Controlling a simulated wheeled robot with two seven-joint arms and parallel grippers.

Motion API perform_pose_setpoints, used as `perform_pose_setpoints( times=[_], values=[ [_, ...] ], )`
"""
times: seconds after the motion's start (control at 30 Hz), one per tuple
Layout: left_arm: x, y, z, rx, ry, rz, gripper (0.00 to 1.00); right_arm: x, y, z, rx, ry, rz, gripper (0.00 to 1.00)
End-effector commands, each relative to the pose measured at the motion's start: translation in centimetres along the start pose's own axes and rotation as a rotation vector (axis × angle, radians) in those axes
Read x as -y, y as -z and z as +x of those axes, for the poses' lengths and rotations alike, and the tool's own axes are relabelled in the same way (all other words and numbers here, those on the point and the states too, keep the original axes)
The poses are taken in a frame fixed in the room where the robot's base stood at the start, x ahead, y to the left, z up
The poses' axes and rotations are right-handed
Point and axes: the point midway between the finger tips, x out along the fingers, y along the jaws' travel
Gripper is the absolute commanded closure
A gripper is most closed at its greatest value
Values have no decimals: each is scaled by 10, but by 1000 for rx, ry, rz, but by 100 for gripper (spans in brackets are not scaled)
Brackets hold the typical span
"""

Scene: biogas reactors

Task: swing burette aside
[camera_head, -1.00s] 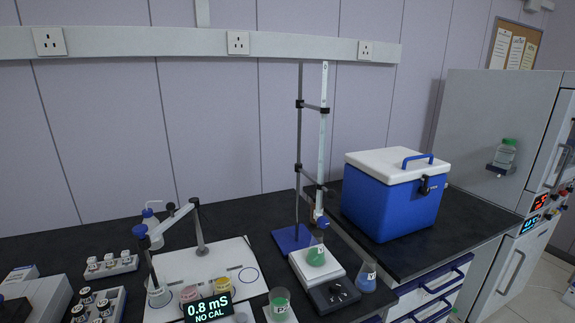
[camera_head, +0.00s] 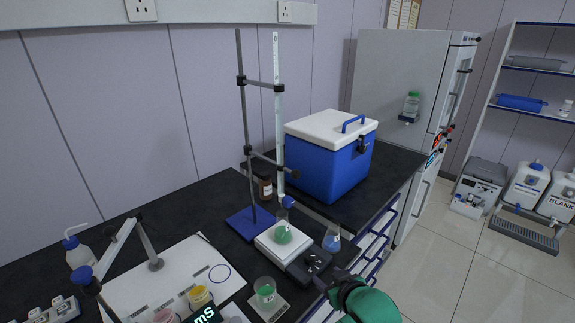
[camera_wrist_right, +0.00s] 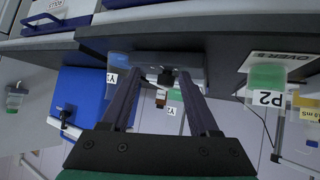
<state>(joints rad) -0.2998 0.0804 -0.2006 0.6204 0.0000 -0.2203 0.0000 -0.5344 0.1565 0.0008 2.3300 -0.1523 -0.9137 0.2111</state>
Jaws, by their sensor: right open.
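The burette (camera_head: 279,110) is a tall white tube standing upright over the stirrer plate (camera_head: 268,250). Clamps (camera_head: 262,83) join it to the grey rod (camera_head: 244,120) of a stand with a blue base (camera_head: 250,223). Its lower tip and blue stopcock (camera_head: 289,201) are above a flask of green liquid (camera_head: 283,233) on the plate. My right gripper (camera_head: 325,277) is low at the bench's front edge, near the stirrer's dark control panel and apart from the burette. In the wrist view its fingers (camera_wrist_right: 160,78) are spread and empty. My left gripper is not in view.
A flask of blue liquid (camera_head: 332,237) stands right of the stirrer. A beaker of green liquid (camera_head: 265,292) stands in front, labelled P2 in the wrist view (camera_wrist_right: 267,82). A blue cooler (camera_head: 322,165) stands behind right. A brown bottle (camera_head: 265,188) is behind the stand.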

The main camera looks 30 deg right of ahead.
Motion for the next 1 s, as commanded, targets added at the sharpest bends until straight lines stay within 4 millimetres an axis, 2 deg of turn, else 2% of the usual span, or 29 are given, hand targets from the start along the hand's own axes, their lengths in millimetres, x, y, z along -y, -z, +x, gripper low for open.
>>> perform_pose_setpoints(
  times=[0.13,0.27,0.4,0.5,0.6,0.7,0.77,1.0],
  values=[
    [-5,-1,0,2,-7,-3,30,-19,42,2,-211,-31,22,39],
    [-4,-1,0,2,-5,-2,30,-35,92,-8,-472,-30,23,39],
    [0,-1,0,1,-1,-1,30,-39,148,-42,-821,58,-24,39],
    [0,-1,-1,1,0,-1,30,-31,167,-69,-997,157,-77,39],
    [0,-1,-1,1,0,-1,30,-25,173,-82,-1072,216,-105,39],
    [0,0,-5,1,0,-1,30,-22,182,-83,-1087,228,-110,39],
    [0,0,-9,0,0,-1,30,-19,191,-80,-1088,229,-109,39],
    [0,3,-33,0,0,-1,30,-5,247,-53,-1087,227,-108,39]
  ],
)
